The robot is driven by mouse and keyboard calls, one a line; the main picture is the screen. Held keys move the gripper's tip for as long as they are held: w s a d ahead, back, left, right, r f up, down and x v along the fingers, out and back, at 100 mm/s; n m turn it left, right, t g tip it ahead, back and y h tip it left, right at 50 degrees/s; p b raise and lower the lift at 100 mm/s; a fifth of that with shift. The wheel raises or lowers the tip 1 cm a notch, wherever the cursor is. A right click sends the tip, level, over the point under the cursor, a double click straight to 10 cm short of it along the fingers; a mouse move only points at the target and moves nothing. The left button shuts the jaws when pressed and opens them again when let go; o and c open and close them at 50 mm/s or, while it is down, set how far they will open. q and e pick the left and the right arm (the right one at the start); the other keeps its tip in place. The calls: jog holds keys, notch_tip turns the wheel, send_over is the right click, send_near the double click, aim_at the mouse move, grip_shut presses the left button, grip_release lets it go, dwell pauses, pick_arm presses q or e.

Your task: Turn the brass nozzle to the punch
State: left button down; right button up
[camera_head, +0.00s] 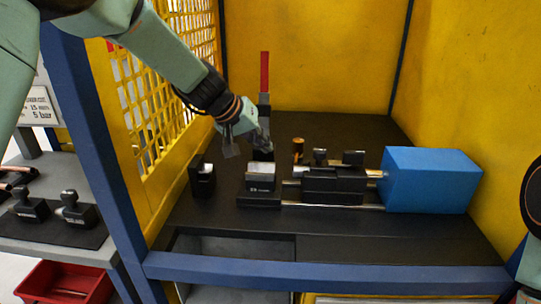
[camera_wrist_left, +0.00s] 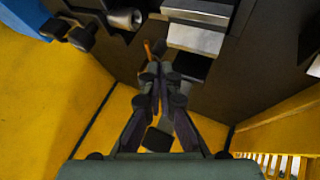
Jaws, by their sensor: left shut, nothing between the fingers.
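A small upright brass-coloured piece (camera_head: 298,150), which looks like the brass nozzle, stands behind the black fixture, left of the slide. A thin orange-brown piece (camera_wrist_left: 148,48) shows just beyond my fingertips in the left wrist view; I cannot tell if it is the same part. My left gripper (camera_head: 250,142) is shut and empty, above and behind the die block (camera_head: 261,178). Its fingertips (camera_wrist_left: 160,70) meet in the left wrist view. A pale metal end (camera_wrist_left: 125,18) there may be the punch. My right gripper is out of view; only part of that arm shows at the right edge.
The blue box (camera_head: 430,180) and black slide (camera_head: 333,184) fill the right of the dark table. A red handle (camera_head: 264,72) rises behind my left gripper. A small black block (camera_head: 202,178) stands left. Yellow walls (camera_head: 310,60) enclose the table.

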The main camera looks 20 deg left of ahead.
aim_at(297, 152)
pick_arm(q)
jog(key=x, duration=0.9)
jog(key=shift+w+d+f, duration=0.1)
jog(key=shift+w+d, duration=0.05)
jog(key=shift+d, duration=0.4)
jog(key=shift+d+b, duration=0.65)
jog(key=shift+d, duration=0.25)
jog(key=shift+a+r, duration=0.2)
jog(key=shift+a, duration=0.1)
